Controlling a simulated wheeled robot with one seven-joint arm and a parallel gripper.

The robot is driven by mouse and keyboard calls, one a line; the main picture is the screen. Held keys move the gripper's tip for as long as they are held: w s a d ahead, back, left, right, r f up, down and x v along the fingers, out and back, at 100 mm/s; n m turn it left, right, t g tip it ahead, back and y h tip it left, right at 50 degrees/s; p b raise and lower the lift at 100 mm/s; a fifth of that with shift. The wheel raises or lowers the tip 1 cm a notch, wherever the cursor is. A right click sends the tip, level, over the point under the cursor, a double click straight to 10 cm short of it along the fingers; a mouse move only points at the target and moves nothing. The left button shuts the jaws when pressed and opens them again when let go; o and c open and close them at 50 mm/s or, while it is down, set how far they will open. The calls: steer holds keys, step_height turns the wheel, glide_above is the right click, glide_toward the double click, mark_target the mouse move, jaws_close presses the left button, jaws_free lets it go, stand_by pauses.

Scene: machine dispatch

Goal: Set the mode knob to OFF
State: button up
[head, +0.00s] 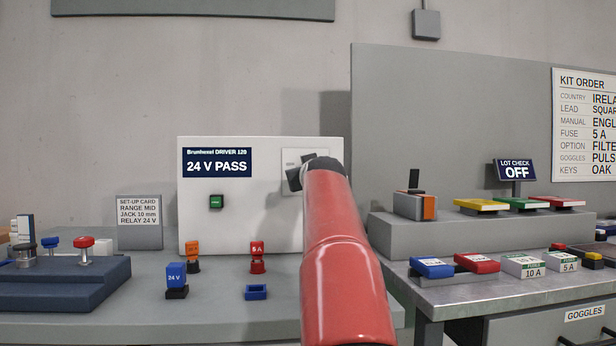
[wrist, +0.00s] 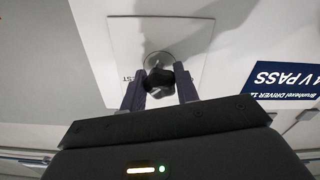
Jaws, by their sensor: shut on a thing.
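The mode knob (wrist: 159,82) is a dark knob on a round base in a pale square plate (wrist: 200,40) on the machine's front. My gripper (wrist: 160,88) has its two fingers on either side of the knob and is shut on it in the wrist view. The knob's pointer direction and most of the plate's lettering are hidden or too small to read. In the head view my red arm and gripper (head: 297,182) cover the knob, and part of the plate (head: 292,157) shows. The white machine (head: 240,220) has a display (head: 217,162) reading "24 V PASS".
A green button (head: 216,202) is left of my arm. Blue (head: 176,275), orange (head: 193,250) and red (head: 257,251) relays stand before the machine. A grey panel and bench with a "LOT CHECK OFF" sign (head: 516,171) are at right. A set-up card (head: 139,210) stands left.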

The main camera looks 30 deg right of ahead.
steer(key=n+b, duration=0.1)
steer(key=n, duration=0.4)
steer(key=shift+n, duration=0.3)
steer(key=n, duration=0.5)
steer(key=shift+d, duration=0.1)
steer(key=n, duration=0.5)
steer(key=shift+n, duration=0.4)
steer(key=n, duration=0.5)
steer(key=shift+n, duration=0.3)
steer(key=o, duration=1)
steer(key=shift+c, duration=0.2)
